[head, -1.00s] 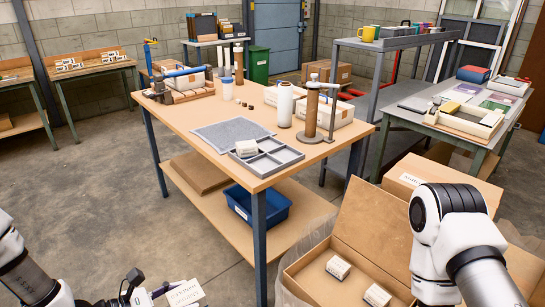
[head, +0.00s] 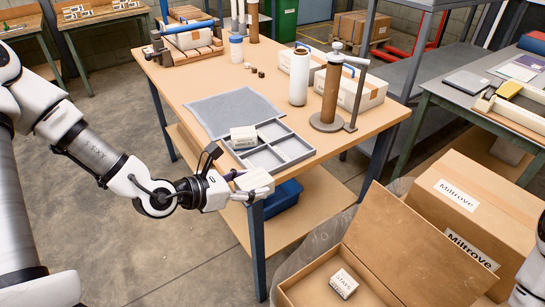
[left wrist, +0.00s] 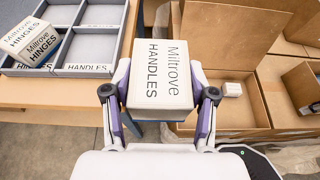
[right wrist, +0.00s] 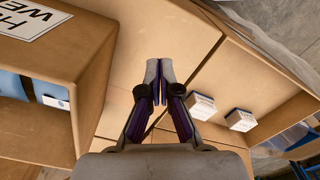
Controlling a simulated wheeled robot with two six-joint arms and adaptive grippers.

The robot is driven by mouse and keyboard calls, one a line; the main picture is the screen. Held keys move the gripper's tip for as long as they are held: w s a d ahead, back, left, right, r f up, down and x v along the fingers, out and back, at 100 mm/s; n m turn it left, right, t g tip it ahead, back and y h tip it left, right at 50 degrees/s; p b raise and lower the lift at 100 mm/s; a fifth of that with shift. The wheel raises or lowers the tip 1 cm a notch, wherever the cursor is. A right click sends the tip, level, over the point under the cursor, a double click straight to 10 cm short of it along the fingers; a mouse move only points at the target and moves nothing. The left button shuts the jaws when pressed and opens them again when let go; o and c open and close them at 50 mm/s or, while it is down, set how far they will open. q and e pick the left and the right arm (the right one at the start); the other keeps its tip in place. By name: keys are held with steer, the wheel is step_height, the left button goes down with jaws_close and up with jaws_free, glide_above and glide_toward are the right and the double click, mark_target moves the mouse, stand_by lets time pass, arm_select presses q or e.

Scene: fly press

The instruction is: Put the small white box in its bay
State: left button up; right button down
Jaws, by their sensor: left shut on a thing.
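The small white box (head: 254,181), printed "Miltrove HANDLES" in the left wrist view (left wrist: 160,75), is gripped by my left gripper (head: 237,185). It is held in the air by the table's front edge, in front of the grey divided tray (head: 290,157). The left wrist view shows the tray (left wrist: 60,70) to the left of the held box. A bay edge there carries a "HANDLES" label (left wrist: 86,68). A white box marked "HINGES" (head: 244,136) sits in the left bay. My right gripper (right wrist: 159,68) is shut and empty over the carton.
An open cardboard carton (head: 300,291) stands at the front right with a white "STAYS" box (head: 343,283); the right wrist view shows two boxes in it.

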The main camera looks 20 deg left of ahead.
arm_select(q)
steer(key=shift+w+a+r, duration=0.15)
steer(key=shift+r, duration=0.1)
arm_select(e)
steer(key=shift+s, duration=0.2)
arm_select(q)
steer(key=p, duration=0.1)
glide_above(259, 164)
steer(key=shift+f, duration=0.85)
steer(key=shift+w+f+p, duration=0.1)
steer(key=shift+f+p, duration=0.2)
steer(key=shift+f, duration=0.05)
step_height(259, 164, down, 2)
steer(key=shift+f, duration=0.6)
steer(key=o, duration=1.4)
arm_select(e)
steer(key=shift+w+r, duration=0.15)
steer(key=shift+r, duration=0.65)
